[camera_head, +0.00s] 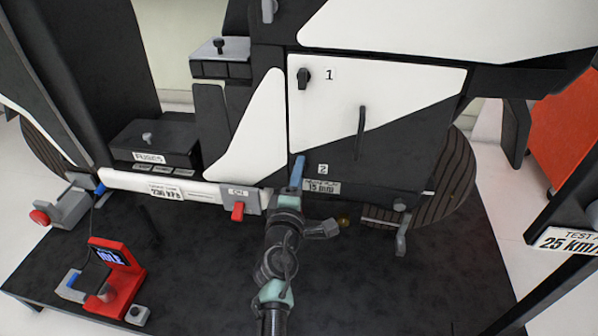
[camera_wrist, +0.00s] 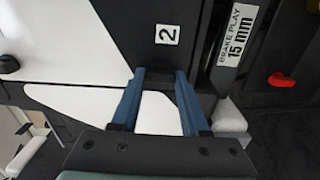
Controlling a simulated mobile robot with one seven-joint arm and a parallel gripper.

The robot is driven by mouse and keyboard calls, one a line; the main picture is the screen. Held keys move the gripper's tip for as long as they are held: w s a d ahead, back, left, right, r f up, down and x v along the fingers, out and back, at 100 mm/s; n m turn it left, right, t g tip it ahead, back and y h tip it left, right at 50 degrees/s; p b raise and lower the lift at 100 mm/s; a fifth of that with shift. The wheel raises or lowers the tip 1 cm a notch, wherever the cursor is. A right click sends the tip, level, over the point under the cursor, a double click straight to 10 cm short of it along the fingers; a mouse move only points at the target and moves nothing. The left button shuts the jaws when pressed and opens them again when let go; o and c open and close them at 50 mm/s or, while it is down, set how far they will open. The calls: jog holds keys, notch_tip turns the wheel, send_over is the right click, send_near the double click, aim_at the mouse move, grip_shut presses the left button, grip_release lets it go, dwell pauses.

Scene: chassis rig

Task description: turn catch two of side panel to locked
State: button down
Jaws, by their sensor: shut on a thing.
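The white and black side panel (camera_head: 400,88) fills the middle of the head view, and its white part (camera_wrist: 55,40) shows in the wrist view. Catch one (camera_head: 304,77) is a black knob beside label 1 at the panel's upper left. Label 2 (camera_head: 323,168) sits at the lower left, and label 2 (camera_wrist: 167,35) is also just beyond the fingertips in the wrist view. My gripper (camera_head: 297,164) has its blue fingers (camera_wrist: 161,76) at the panel beside label 2, shut on catch two. Catch two is dark against dark and mostly hidden by the fingers, so its angle cannot be told.
A dark handle (camera_head: 361,133) stands out from the panel, right of my gripper. A red lever (camera_head: 238,211) is to the left. A red gauge (camera_head: 118,279) stands on the black platform (camera_head: 380,300). A grey lever (camera_head: 401,235) is at the lower right.

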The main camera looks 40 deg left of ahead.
jog(key=shift+n, duration=0.3)
jog(key=shift+c, duration=2)
grip_release()
jog(key=p+v, duration=0.4)
jog(key=v, duration=0.9)
jog(key=shift+r, duration=0.1)
